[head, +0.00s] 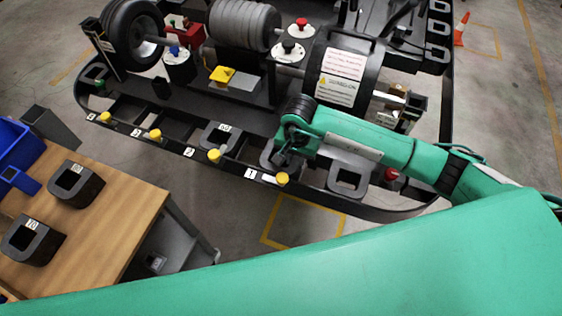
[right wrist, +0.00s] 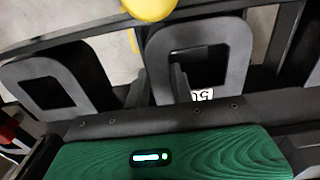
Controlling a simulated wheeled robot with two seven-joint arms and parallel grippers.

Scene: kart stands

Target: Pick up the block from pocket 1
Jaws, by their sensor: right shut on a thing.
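My right gripper (head: 285,158) is at pocket 1, beside the white label 1 (head: 250,173) on the kart's front rail. In the right wrist view its two fingers (right wrist: 159,85) stand on either side of one wall of a dark grey square-ring block (right wrist: 238,50), shut on that wall. The block has a white number label, partly hidden. In the head view the gripper covers most of this block (head: 267,158). The block looks low in its pocket; whether it is lifted I cannot tell. My left gripper is not in view.
Similar blocks sit in pocket 2 (head: 222,136) and right of pocket 1 (head: 348,181). Yellow knobs (head: 282,179) line the rail, one close to the gripper. A large black roller (head: 345,70) stands behind. A wooden table (head: 105,222) with two blocks is at the left.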

